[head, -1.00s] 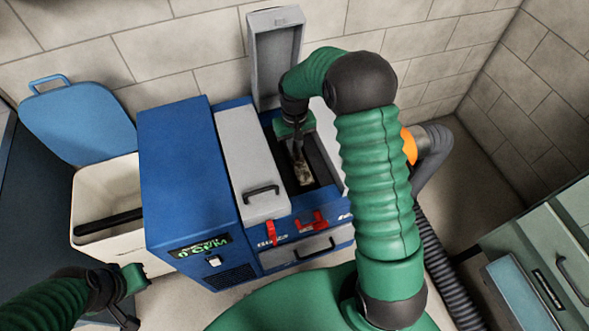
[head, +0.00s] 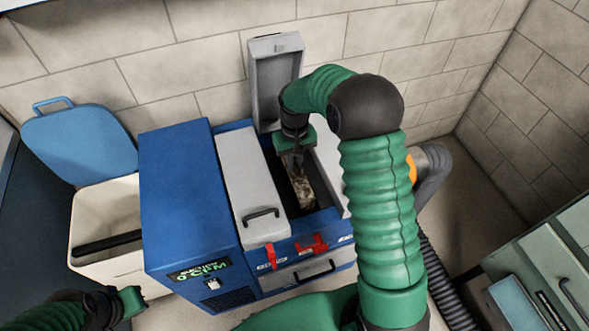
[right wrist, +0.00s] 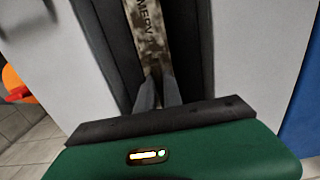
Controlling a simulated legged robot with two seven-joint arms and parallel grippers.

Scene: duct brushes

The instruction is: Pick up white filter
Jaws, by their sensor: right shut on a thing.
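The filter (head: 303,193) is a narrow, mottled grey-brown and off-white piece in the open dark slot of the blue machine (head: 190,200). In the right wrist view the filter (right wrist: 148,32) shows dark lettering along its edge, partly cut off. My right gripper (right wrist: 158,92) points down into the slot with its fingers closed on the near end of the filter. In the head view my right gripper (head: 298,168) is at the slot's upper part, and the filter's lower part is hidden inside. My left gripper (head: 128,303) is low at the left, away from the machine, its fingers unclear.
A grey lid (head: 275,85) stands open behind the slot, and a closed grey lid (head: 250,190) lies beside it. Red latches (head: 310,245) are on the front. A white bin (head: 105,215) with a raised blue lid (head: 85,143) stands left. A green cabinet (head: 555,260) stands right.

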